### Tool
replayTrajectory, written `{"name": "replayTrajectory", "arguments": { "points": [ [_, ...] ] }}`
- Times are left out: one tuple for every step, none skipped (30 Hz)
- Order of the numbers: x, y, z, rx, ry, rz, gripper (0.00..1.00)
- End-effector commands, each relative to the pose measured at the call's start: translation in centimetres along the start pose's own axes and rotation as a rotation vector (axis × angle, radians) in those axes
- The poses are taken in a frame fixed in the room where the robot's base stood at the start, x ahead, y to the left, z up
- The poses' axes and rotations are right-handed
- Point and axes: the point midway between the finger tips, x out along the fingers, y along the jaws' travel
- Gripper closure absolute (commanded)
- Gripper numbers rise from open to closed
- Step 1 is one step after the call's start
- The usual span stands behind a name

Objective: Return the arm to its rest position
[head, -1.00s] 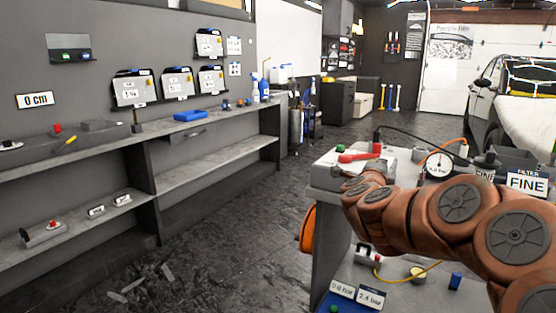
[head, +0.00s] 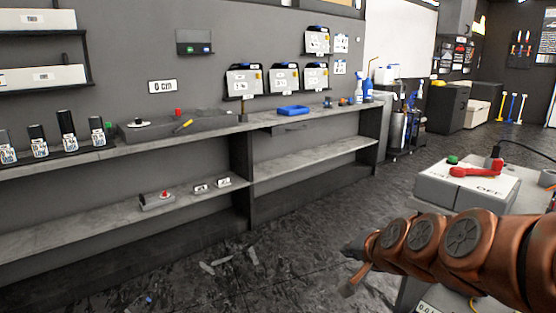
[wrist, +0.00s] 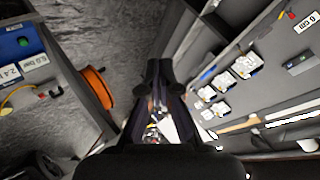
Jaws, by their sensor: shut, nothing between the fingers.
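My arm, with copper-brown links, reaches in from the lower right of the head view. Its far end points left, in front of the dark floor. My gripper (head: 352,262) shows there only as a small dark shape. In the wrist view the dark fingers of my gripper (wrist: 160,75) are together in the middle, with nothing held between them. The gripper is clear of the bench and the shelves.
A long grey shelf unit (head: 205,138) runs along the left wall, with a blue tray (head: 293,112) on top. A workbench with a red-handled box (head: 465,188) stands at right, close behind my arm. An orange reel (wrist: 97,88) hangs on the bench side. Floor between is mostly clear, with scraps (head: 222,261).

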Motion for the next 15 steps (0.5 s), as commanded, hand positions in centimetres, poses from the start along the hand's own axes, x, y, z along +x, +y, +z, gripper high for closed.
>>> {"name": "replayTrajectory", "arguments": {
  "points": [
    [-0.4, 0.7, 2.4, -0.060, -0.069, 0.032, 1.00],
    [-0.7, 1.2, 3.8, -0.093, -0.110, 0.052, 1.00],
    [-1.2, 2.0, 5.6, -0.137, -0.169, 0.080, 1.00],
    [-1.6, 2.7, 7.0, -0.169, -0.211, 0.102, 1.00],
    [-2.0, 3.4, 8.2, -0.199, -0.254, 0.126, 1.00],
    [-2.8, 4.5, 9.9, -0.241, -0.312, 0.159, 1.00],
    [-3.3, 5.3, 11.0, -0.268, -0.353, 0.182, 1.00],
    [-4.0, 6.2, 12.2, -0.297, -0.398, 0.207, 1.00],
    [-4.9, 7.4, 13.6, -0.334, -0.453, 0.241, 1.00],
    [-5.7, 8.3, 14.7, -0.358, -0.496, 0.268, 1.00],
    [-6.5, 9.2, 15.5, -0.383, -0.535, 0.293, 1.00],
    [-7.6, 10.4, 16.7, -0.411, -0.587, 0.326, 1.00],
    [-8.4, 11.2, 17.4, -0.429, -0.622, 0.349, 1.00],
    [-9.2, 12.0, 18.0, -0.447, -0.657, 0.372, 1.00],
    [-10.2, 12.9, 18.8, -0.467, -0.697, 0.399, 1.00]
  ]
}}
